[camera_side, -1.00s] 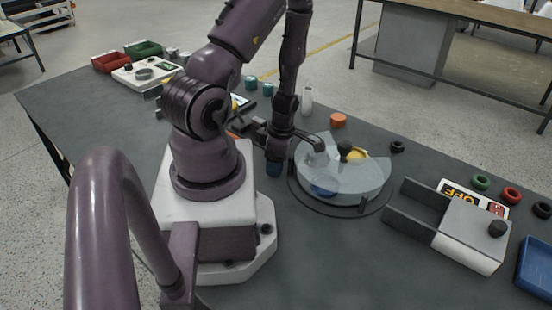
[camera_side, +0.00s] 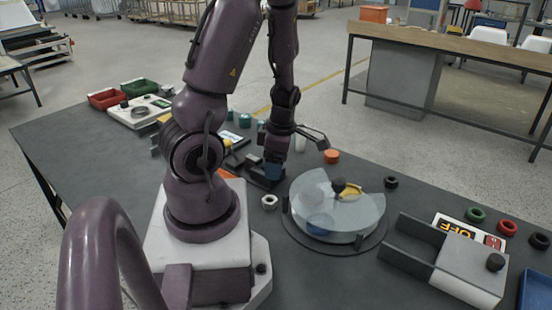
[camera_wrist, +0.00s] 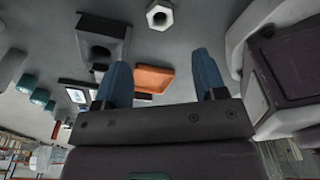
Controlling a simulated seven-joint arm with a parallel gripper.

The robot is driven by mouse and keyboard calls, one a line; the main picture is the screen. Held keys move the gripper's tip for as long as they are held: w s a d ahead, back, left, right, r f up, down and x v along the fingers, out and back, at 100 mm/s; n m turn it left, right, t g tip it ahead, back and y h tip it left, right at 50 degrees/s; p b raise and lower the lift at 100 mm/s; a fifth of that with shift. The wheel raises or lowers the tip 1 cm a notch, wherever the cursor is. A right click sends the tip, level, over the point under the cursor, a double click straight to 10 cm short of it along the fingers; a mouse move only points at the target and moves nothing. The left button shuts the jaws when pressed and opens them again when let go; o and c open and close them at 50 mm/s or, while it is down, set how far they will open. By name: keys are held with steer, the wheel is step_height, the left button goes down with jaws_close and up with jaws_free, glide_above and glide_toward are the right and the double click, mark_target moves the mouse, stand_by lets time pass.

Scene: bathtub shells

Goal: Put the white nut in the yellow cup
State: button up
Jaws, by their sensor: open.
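The white nut (camera_side: 269,202) lies on the dark table, between my base and the round turntable. It also shows at the top edge of the wrist view (camera_wrist: 159,14). The yellow cup (camera_side: 350,190) is partly visible on the turntable, behind a clear curved cover that blurs its shape. My gripper (camera_side: 273,171) is beyond the nut in the side view, near a dark bracket. In the wrist view my gripper (camera_wrist: 162,82) has its two blue fingertips wide apart, with nothing between them. The nut is apart from both fingers.
The clear cover (camera_side: 365,215) with a dark knob encloses part of the turntable, with a blue shape (camera_side: 320,225) inside. A grey channel-shaped box (camera_side: 465,262) stands at right. A dark bracket (camera_wrist: 92,22) and an orange-red block (camera_wrist: 153,78) lie near my gripper.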

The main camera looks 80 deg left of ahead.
steer(key=w+d+r+m+t, duration=0.2)
steer(key=w+d+r+m, duration=0.2)
steer(key=d+r+m, duration=0.3)
steer(key=w+d+r+m+t, duration=0.3)
steer(key=d+r+m, duration=0.4)
steer(key=m, duration=0.8)
step_height(320, 180, up, 4)
steer(key=shift+w+d+f, duration=0.15)
steer(key=shift+w+f, duration=0.05)
steer(key=shift+w, duration=0.35)
steer(key=s+d+r+m, duration=0.1)
steer(key=d+r+m, duration=0.1)
steer(key=m, duration=0.1)
steer(key=s+d+r+m+t, duration=0.1)
steer(key=r+m, duration=0.1)
steer(key=m, duration=0.2)
steer(key=s+d+r+m+t, duration=0.1)
steer(key=d+r+m, duration=0.1)
steer(key=m, duration=0.1)
steer(key=shift+s+d, duration=0.1)
steer(key=shift+d, duration=0.2)
steer(key=shift+c, duration=1.1)
steer(key=shift+s+d+m, duration=0.1)
steer(key=shift+d+m, duration=0.05)
steer(key=shift+m, duration=0.45)
steer(key=shift+c, duration=0.6)
